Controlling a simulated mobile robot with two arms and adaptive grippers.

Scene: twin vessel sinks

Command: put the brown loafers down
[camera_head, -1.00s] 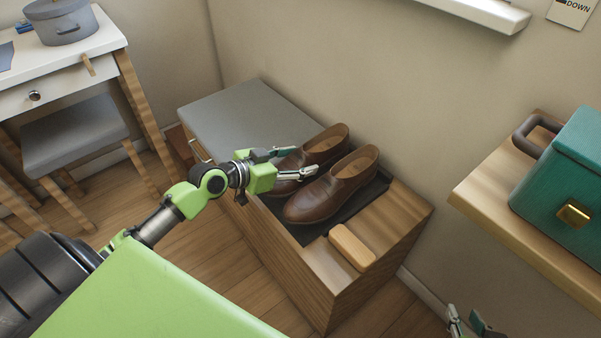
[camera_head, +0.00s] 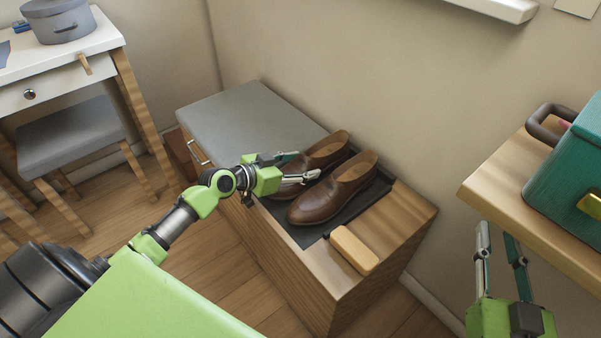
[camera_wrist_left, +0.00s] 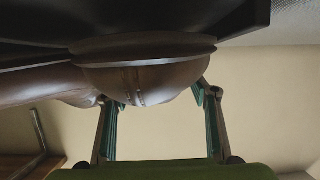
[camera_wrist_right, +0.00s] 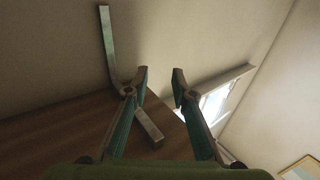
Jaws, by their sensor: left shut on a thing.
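Two brown loafers stand side by side on a black tray (camera_head: 305,238) set into the bench top. My left gripper (camera_head: 297,168) is shut on the toe of the left loafer (camera_head: 329,151). In the left wrist view, that loafer (camera_wrist_left: 140,78) shows upside down between the two fingers (camera_wrist_left: 158,95), its sole close to the black tray. I cannot tell whether it touches. The right loafer (camera_head: 332,197) is upright on the tray, beside the held one. My right gripper (camera_head: 502,240) is empty, its fingers apart, below the right-hand shelf; they also show apart in the right wrist view (camera_wrist_right: 159,78).
A wooden brush or block (camera_head: 354,250) lies on the bench's front right end, and a grey cushion (camera_head: 245,120) covers its far left. The wooden shelf (camera_head: 490,190) at right carries a teal box (camera_head: 570,175). A white desk (camera_head: 75,65) and grey stool (camera_head: 75,137) stand at left.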

